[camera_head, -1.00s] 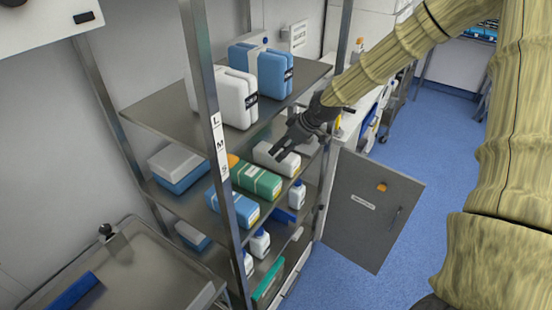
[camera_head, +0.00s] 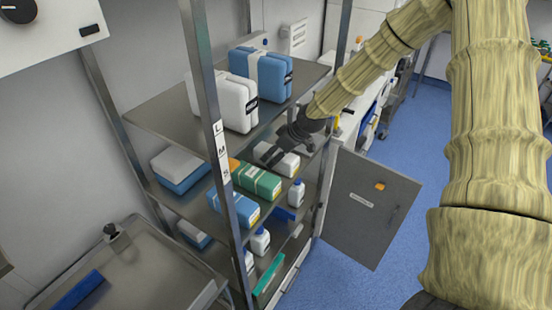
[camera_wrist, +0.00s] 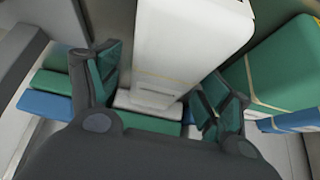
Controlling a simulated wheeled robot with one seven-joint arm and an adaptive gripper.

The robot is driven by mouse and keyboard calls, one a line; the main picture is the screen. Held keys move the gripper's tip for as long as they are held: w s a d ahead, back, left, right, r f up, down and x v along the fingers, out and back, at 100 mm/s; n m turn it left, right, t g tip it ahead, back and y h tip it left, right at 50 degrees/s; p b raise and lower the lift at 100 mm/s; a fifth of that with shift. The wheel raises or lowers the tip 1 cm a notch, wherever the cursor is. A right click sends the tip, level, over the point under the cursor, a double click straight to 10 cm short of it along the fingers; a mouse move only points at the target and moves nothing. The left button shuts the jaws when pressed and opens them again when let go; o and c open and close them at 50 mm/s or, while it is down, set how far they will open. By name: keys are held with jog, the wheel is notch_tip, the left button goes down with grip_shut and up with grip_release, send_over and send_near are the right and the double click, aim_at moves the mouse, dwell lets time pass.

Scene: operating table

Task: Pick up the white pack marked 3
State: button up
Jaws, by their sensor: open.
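A white pack (camera_head: 289,163) lies on the middle shelf (camera_head: 234,219), at the far end of a row beyond a green pack (camera_head: 256,181). Its mark is too small to read. In the wrist view the white pack (camera_wrist: 185,45) fills the upper middle, with its near end between the fingers. My gripper (camera_head: 270,158) is at the pack in the head view and partly covers its left end. In the wrist view my gripper (camera_wrist: 160,95) is open, one finger on each side of the pack. I cannot tell whether the fingers touch it.
A green pack (camera_wrist: 285,70) sits close to the right finger in the wrist view. A blue pack (camera_head: 236,206) lies at the near end of the row. The upper shelf (camera_head: 160,110) is overhead with large white and blue cases. A shelf post (camera_head: 212,130) stands in front.

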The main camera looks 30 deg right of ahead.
jog(key=c, duration=1.3)
jog(key=shift+o, duration=0.2)
